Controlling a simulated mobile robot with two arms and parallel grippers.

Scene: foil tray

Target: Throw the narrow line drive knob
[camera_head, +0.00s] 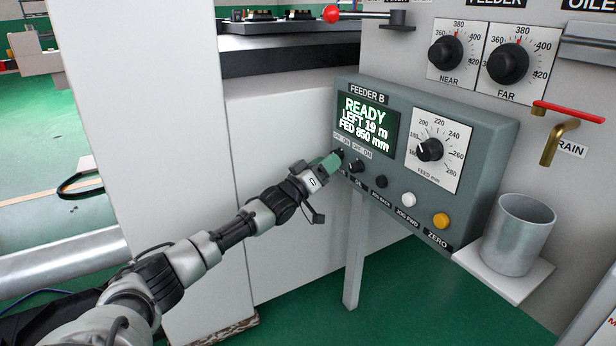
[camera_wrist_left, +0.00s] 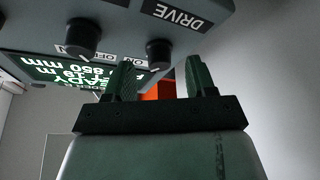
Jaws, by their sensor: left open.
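The grey feeder panel (camera_head: 465,130) carries a green display and a row of black knobs and buttons. In the left wrist view, upside down, the black drive knob (camera_wrist_left: 160,52) sits by the DRIVE label (camera_wrist_left: 176,13). My left gripper (camera_wrist_left: 159,64) is open, its two fingers on either side of the knob in the picture; whether they touch it I cannot tell. In the head view my left gripper (camera_head: 331,161) is at the panel's lower left and largely hides the drive knob. A second black knob (camera_head: 357,165) sits just right of it. My right gripper is not in view.
A FEED dial (camera_head: 430,149) and black, white and yellow buttons (camera_head: 441,220) are on the same panel. A metal cup (camera_head: 518,236) stands on a shelf at right, below a red-handled drain tap (camera_head: 565,130). A white cabinet wall (camera_head: 285,180) is behind my left arm.

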